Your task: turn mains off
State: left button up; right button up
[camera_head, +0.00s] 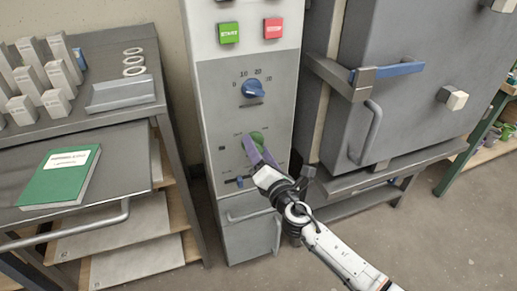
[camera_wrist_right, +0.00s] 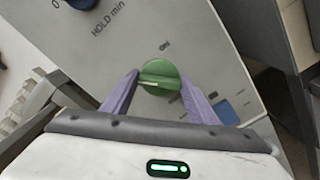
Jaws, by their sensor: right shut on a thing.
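The grey control panel (camera_head: 220,110) stands upright in the middle of the head view. A round green knob (camera_head: 257,138) sits on its lower part, and the right wrist view shows this knob (camera_wrist_right: 158,72) with a raised bar and a pale mark across it. My right gripper (camera_head: 254,150) reaches up to the panel from the lower right. Its two purple fingers (camera_wrist_right: 160,92) lie on either side of the green knob and are shut on it. My left gripper is not in view.
Above the knob are a blue dial (camera_head: 255,89), a green button (camera_head: 228,33) and a red button (camera_head: 273,28). A blue switch (camera_wrist_right: 226,112) is close by the fingers. The kiln (camera_head: 410,110) with its blue handle stands right; a cart with a green book (camera_head: 62,176) stands left.

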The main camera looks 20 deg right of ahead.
jog(key=shift+n, duration=0.4)
jog(key=o, duration=1)
jog(key=shift+o, duration=0.2)
jog(key=shift+s, duration=0.15)
jog(key=s, duration=1)
jog(key=shift+d, duration=0.15)
jog(key=s+a+f+m+g+y+p, duration=0.1)
jog(key=s+f+m+g, duration=0.3)
jog(key=s+f+m, duration=0.4)
jog(key=s+a+f+m+g+y+p, duration=0.1)
jog(key=s+a+f+m+g+p, duration=0.1)
jog(key=s+f+m+g, duration=0.3)
jog(key=s+f+m+p, duration=0.1)
jog(key=s+f+m, duration=0.3)
jog(key=s+m, duration=0.7)
jog(key=shift+s+a+f+m, duration=0.15)
jog(key=shift+s+a+m, duration=0.15)
jog(key=shift+m, duration=0.4)
